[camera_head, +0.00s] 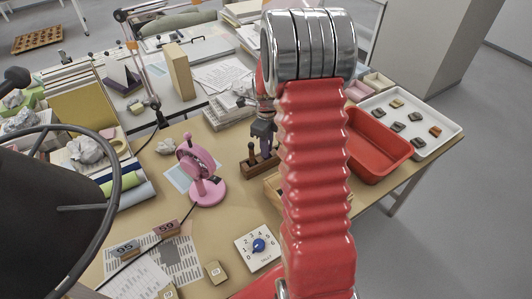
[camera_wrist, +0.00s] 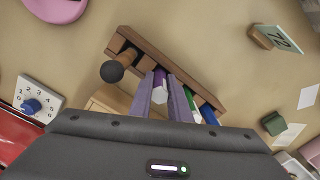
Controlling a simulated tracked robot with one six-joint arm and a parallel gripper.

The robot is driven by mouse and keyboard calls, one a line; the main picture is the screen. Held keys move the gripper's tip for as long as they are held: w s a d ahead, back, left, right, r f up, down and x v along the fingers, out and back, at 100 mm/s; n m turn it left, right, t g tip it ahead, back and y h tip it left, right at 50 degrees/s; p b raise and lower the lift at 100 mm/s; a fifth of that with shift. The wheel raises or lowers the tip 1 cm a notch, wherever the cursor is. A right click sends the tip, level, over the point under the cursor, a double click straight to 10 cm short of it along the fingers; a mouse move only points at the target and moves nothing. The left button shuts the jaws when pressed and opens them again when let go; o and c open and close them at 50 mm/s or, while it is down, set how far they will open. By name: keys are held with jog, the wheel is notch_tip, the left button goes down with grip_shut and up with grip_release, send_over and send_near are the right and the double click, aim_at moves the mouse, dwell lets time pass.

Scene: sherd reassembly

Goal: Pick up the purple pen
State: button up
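The purple pen (camera_wrist: 159,82) stands in a slot of the dark wooden rack (camera_wrist: 133,38). A green-topped pen (camera_wrist: 191,101) and a blue-topped pen (camera_wrist: 208,115) stand in the same rack to its right. My gripper (camera_wrist: 162,77) is open, with one finger on each side of the purple pen and only a small gap. I cannot tell whether either finger touches it. In the head view, my gripper (camera_head: 265,150) points down at the rack (camera_head: 257,168); the pens are mostly hidden there.
A round-headed dark tool (camera_wrist: 112,71) stands at the rack's left end, close to my fingers. A pink fan-like stand (camera_head: 205,188) is left of the rack. A red tray (camera_head: 378,148) is to the right, and a dial plate (camera_head: 258,246) lies in front.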

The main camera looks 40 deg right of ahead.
grip_shut()
notch_tip(320, 180, up, 10)
dwell(0.7)
dwell(0.4)
jog(key=s+f+m+t+y, duration=0.1)
jog(key=s+m+t+y, duration=0.1)
jog(key=s, duration=1.6)
jog(key=shift+s+d+f+m+t+y, duration=0.15)
jog(key=shift+s+d+m+t+y, duration=0.15)
jog(key=shift+s+t+y, duration=0.1)
